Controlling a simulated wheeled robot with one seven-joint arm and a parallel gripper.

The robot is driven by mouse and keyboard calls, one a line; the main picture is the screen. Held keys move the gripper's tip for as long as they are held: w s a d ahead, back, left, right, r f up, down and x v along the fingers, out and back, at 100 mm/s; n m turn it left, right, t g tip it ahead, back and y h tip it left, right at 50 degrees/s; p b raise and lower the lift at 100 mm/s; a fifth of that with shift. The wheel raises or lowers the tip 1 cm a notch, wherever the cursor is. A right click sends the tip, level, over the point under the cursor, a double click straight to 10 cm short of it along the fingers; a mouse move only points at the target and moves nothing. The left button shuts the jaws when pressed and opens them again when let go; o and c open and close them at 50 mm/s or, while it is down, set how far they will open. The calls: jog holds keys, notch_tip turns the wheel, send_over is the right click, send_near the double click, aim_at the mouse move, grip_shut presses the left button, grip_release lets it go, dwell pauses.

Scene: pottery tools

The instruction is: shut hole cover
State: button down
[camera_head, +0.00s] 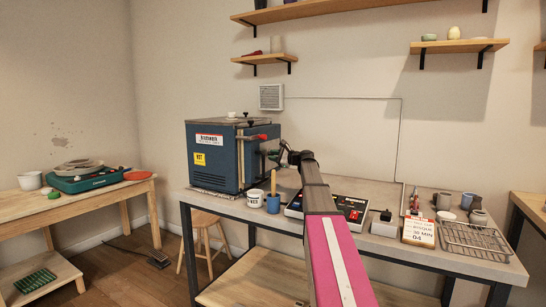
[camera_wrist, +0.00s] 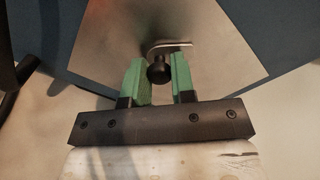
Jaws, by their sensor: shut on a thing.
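The blue kiln (camera_head: 212,160) stands on the left part of the grey worktable, with a red-tipped handle (camera_head: 260,137) at its front right edge. My gripper (camera_head: 277,153) is at the kiln's right side, small and dark in the head view. In the wrist view, my gripper's green fingers (camera_wrist: 159,78) are shut on a black knob (camera_wrist: 159,72) between them. A thin, bent metal tab (camera_wrist: 168,47), apparently the hole cover, shows behind the knob against a bare metal plate (camera_wrist: 110,45) on the blue wall. The hole itself cannot be made out.
A white mug (camera_head: 255,198) and a blue cup (camera_head: 273,204) with a wooden stick stand before the kiln. A control box (camera_head: 350,207), a sign (camera_head: 419,232) and a wire rack (camera_head: 474,240) lie farther right. Shelves hang above.

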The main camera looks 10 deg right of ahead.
jog(key=shift+w+d+f+n, duration=0.1)
jog(key=shift+w+d+n, duration=0.1)
jog(key=shift+n, duration=0.95)
jog(key=shift+w+d+f+n, duration=0.1)
jog(key=shift+w+d+n, duration=0.05)
jog(key=shift+n, duration=0.95)
jog(key=shift+w+d+f+n, duration=0.1)
jog(key=shift+w+d+n, duration=0.1)
jog(key=shift+n, duration=0.95)
jog(key=c, duration=1)
grip_release()
jog(key=shift+s+d, duration=0.1)
jog(key=v, duration=1)
jog(key=shift+s+d, duration=0.2)
